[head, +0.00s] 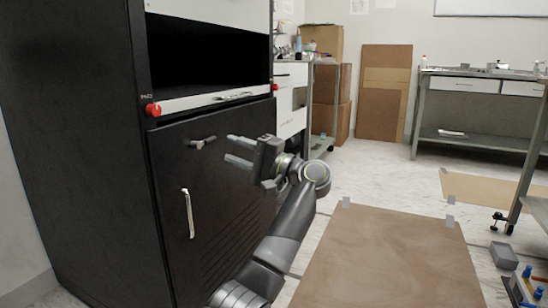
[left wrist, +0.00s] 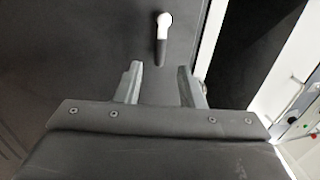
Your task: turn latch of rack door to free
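The rack door (head: 215,225) is a dark panel in the lower part of the black rack and looks shut. Its latch (head: 200,143) is a small metal lever near the door's top, lying roughly sideways in the head view. The latch also shows in the left wrist view (left wrist: 163,38), with a pale round end and a dark shaft. My left gripper (head: 229,148) is open and empty, with its fingers pointing at the latch. In the left wrist view the latch lies just beyond the gap between the fingertips (left wrist: 160,70), apart from both. My right gripper is not in view.
A silver vertical handle (head: 188,213) is on the door below the latch. Red knobs (head: 153,109) flank the open bay above. A brown floor mat (head: 385,260) lies right of my arm. A workbench (head: 480,110) and cardboard boxes (head: 330,85) stand at the back.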

